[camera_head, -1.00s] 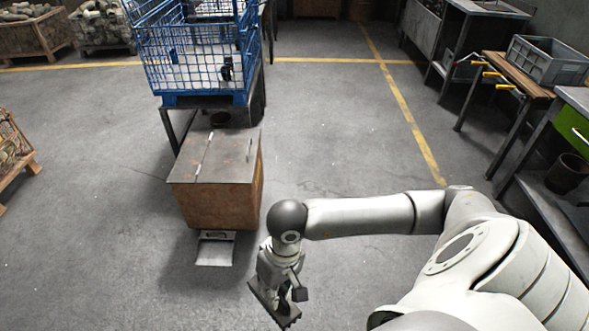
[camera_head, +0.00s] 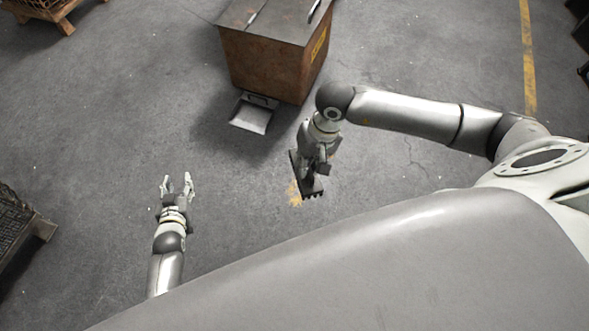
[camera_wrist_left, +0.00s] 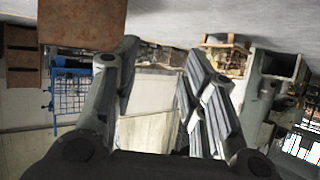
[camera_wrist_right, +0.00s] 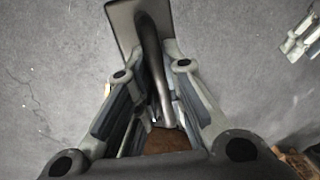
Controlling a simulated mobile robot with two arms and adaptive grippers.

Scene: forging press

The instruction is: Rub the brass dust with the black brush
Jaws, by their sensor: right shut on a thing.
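The black brush (camera_head: 306,182) is in my right gripper (camera_head: 322,164), which is shut on its handle. In the right wrist view the brush's dark head (camera_wrist_right: 124,28) and curved handle show, the handle running between the fingers (camera_wrist_right: 150,70). The brass dust (camera_head: 294,193) is a small yellow patch on the grey floor, right beside the brush and partly hidden by it. I cannot tell whether the bristles touch the floor. My left gripper (camera_head: 177,184) is open and empty, left of the dust; its spread fingers fill the left wrist view (camera_wrist_left: 163,60).
A rusty box (camera_head: 270,62) with a grey lid stands beyond the brush, and a metal dustpan (camera_head: 252,115) lies at its foot. A wooden crate (camera_head: 20,230) is at the left edge. The floor around the dust is clear.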

